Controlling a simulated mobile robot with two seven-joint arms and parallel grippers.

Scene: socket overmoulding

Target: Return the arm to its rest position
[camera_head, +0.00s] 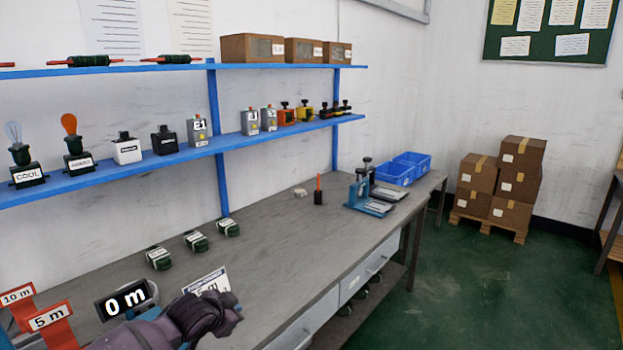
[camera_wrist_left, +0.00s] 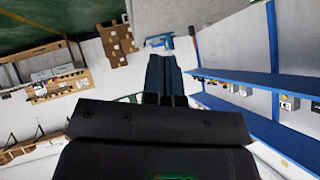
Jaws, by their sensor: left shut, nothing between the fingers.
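My left arm comes in at the bottom left of the head view, over the near part of the grey workbench (camera_head: 300,240). Its dark purple links cover part of a white sign there, and I cannot make out the fingers in that view. In the left wrist view my left gripper (camera_wrist_left: 164,76) has its two dark fingers together, with nothing between them. The wrist view is upside down and shows the room beyond the fingers. My right gripper is in neither view.
Blue shelves (camera_head: 229,141) line the wall. A press (camera_head: 361,188) and blue bins (camera_head: 395,173) stand farther along. The bench middle is clear.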

